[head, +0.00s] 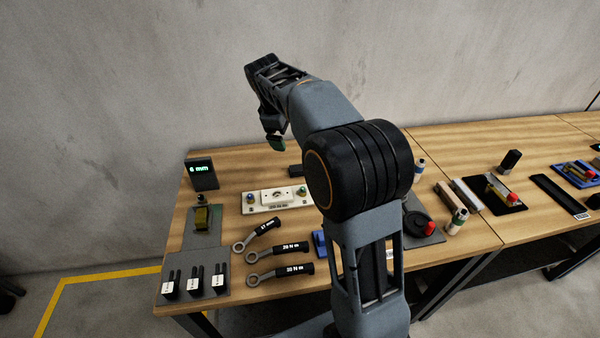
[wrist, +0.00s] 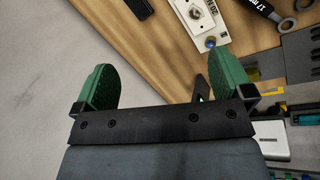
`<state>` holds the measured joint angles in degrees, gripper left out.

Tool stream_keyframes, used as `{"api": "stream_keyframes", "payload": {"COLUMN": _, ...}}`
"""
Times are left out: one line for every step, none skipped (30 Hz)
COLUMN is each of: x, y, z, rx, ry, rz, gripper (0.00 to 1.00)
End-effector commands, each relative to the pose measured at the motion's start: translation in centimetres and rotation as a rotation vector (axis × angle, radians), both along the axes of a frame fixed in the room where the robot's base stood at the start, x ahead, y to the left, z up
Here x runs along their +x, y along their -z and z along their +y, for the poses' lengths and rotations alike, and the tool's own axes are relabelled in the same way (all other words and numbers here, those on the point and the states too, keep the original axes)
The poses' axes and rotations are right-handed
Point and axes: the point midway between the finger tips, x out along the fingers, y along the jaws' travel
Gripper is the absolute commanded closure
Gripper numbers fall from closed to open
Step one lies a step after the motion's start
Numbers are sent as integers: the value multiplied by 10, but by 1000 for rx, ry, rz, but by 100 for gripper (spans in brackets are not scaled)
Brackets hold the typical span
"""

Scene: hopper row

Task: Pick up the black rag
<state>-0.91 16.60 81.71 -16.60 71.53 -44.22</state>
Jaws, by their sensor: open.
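I cannot pick out a black rag for certain in either view. A small dark object (head: 296,171) lies at the back of the near table, partly behind my arm. A dark, blocky object, perhaps the same one, shows at the top edge of the wrist view (wrist: 140,8). A flat black piece (head: 558,194) lies on the table farther right. My gripper (head: 276,142) is raised above the back of the near table. In the wrist view its green fingers (wrist: 165,82) are spread wide with nothing between them.
A white panel (head: 278,198) with knobs sits mid-table. Several ring-ended wrenches (head: 280,272) lie in front. A display (head: 201,174) and a grey fixture (head: 205,250) stand at left. A black block (head: 510,160) stands on the right table. The wall is behind.

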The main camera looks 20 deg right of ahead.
Motion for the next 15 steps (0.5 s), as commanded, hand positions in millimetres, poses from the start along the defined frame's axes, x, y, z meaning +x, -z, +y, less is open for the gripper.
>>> {"api": "stream_keyframes", "payload": {"x": 22, "y": 14, "z": -2, "rx": -34, "ry": -53, "rz": 38, "gripper": 2}}
{"api": "stream_keyframes", "payload": {"x": 33, "y": 19, "z": -4, "rx": -56, "ry": -87, "rz": 57, "gripper": 2}}
{"api": "stream_keyframes", "payload": {"x": 47, "y": 27, "z": -6, "rx": -84, "ry": -131, "rz": 86, "gripper": 2}}
{"api": "stream_keyframes", "payload": {"x": 57, "y": 33, "z": -8, "rx": -104, "ry": -164, "rz": 107, "gripper": 2}}
{"api": "stream_keyframes", "payload": {"x": 67, "y": 41, "z": -9, "rx": -123, "ry": -196, "rz": 130, "gripper": 2}}
{"api": "stream_keyframes", "payload": {"x": 79, "y": 50, "z": -11, "rx": -149, "ry": -238, "rz": 159, "gripper": 2}}
{"api": "stream_keyframes", "payload": {"x": 87, "y": 57, "z": -12, "rx": -166, "ry": -267, "rz": 180, "gripper": 2}}
{"api": "stream_keyframes", "payload": {"x": 94, "y": 65, "z": -14, "rx": -185, "ry": -296, "rz": 202, "gripper": 2}}
{"api": "stream_keyframes", "payload": {"x": 104, "y": 75, "z": -15, "rx": -205, "ry": -333, "rz": 230, "gripper": 2}}
{"api": "stream_keyframes", "payload": {"x": 109, "y": 83, "z": -16, "rx": -221, "ry": -359, "rz": 252, "gripper": 2}}
{"api": "stream_keyframes", "payload": {"x": 115, "y": 91, "z": -17, "rx": -234, "ry": -384, "rz": 271, "gripper": 2}}
{"api": "stream_keyframes", "payload": {"x": 121, "y": 100, "z": -19, "rx": -253, "ry": -413, "rz": 297, "gripper": 2}}
{"api": "stream_keyframes", "payload": {"x": 125, "y": 108, "z": -20, "rx": -264, "ry": -435, "rz": 315, "gripper": 2}}
{"api": "stream_keyframes", "payload": {"x": 129, "y": 115, "z": -20, "rx": -274, "ry": -455, "rz": 334, "gripper": 2}}
{"api": "stream_keyframes", "payload": {"x": 133, "y": 123, "z": -22, "rx": -289, "ry": -480, "rz": 354, "gripper": 2}}
